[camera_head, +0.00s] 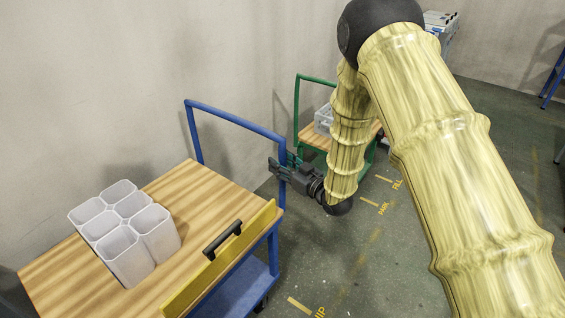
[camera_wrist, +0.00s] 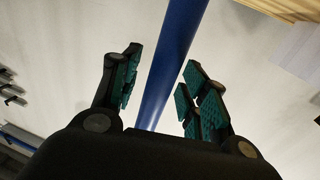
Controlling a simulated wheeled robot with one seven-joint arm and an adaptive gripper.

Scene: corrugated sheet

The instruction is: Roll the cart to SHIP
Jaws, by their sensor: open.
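The cart has a wood-grain top (camera_head: 205,195), a blue push frame (camera_head: 235,120) and a blue lower shelf (camera_head: 245,288). It stands beside the wall at the left of the head view. My gripper (camera_head: 279,167) is at the right upright of the push frame. In the wrist view the blue bar (camera_wrist: 172,62) passes between the open fingers of my gripper (camera_wrist: 163,70), with gaps visible on both sides. A floor label ending in "IP" (camera_head: 320,312) shows at the bottom edge; its first letters are not readable.
Several white bins (camera_head: 124,222) stand on the cart top. A yellow panel (camera_head: 190,288) with a black handle (camera_head: 222,238) runs along its side. A green-framed cart (camera_head: 312,137) stands behind. Other yellow floor labels (camera_head: 383,208) lie to the right. My arm hides some floor.

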